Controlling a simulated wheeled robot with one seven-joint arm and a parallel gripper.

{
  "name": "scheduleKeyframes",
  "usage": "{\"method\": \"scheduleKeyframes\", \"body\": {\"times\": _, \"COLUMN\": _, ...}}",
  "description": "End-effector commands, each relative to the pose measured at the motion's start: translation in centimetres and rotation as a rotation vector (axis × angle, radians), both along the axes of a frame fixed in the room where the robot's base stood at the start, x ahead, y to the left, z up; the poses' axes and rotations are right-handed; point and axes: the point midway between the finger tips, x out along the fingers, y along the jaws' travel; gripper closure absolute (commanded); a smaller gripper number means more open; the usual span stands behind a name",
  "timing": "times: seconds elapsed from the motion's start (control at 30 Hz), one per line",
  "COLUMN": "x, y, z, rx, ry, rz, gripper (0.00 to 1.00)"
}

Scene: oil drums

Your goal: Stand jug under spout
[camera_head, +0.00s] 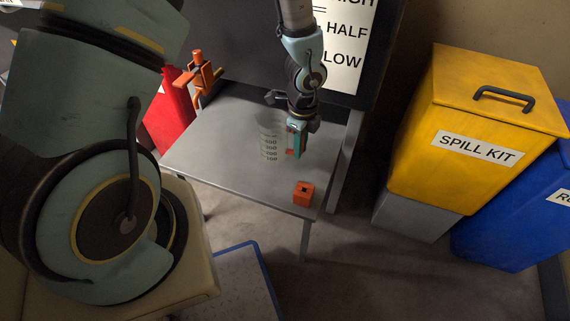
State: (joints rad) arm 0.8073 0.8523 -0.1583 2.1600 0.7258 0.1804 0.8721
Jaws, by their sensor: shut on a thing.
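A clear jug (268,138) with dark measuring marks is upright over the grey table (225,165). I cannot tell whether its base touches the tabletop. My gripper (294,144) points down at the jug's right side and is shut on the jug there; the grip itself is partly hidden by the teal finger. An orange tap-like fitting (199,75), seemingly the spout, is at the table's back left. The jug stands to the right of it and nearer the camera, apart from it. The fitting's outlet is not clear.
A small orange block (303,194) sits at the table's front right corner. A red container (172,112) is left of the table. A yellow spill kit box (470,130) and a blue bin (515,220) stand at right. The table's left front is bare.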

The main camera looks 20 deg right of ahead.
Motion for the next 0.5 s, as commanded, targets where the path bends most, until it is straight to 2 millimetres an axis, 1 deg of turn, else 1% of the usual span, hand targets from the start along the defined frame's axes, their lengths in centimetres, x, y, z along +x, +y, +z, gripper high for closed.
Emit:
{"method": "scheduleKeyframes", "body": {"times": 0.03, "x": -0.1, "y": 0.0, "z": -1.1, "rx": 0.003, "ry": 0.001, "rz": -0.001, "gripper": 1.0}}
{"method": "scheduleKeyframes", "body": {"times": 0.1, "x": 0.0, "y": 0.1, "z": -2.1, "rx": 0.002, "ry": 0.0, "rz": 0.0, "gripper": 1.0}}
{"method": "scheduleKeyframes", "body": {"times": 0.33, "x": 0.0, "y": 0.1, "z": -3.9, "rx": 0.001, "ry": 0.0, "rz": 0.003, "gripper": 1.0}}
{"method": "scheduleKeyframes", "body": {"times": 0.5, "x": 0.0, "y": 0.1, "z": -6.3, "rx": 0.002, "ry": 0.0, "rz": 0.004, "gripper": 1.0}}
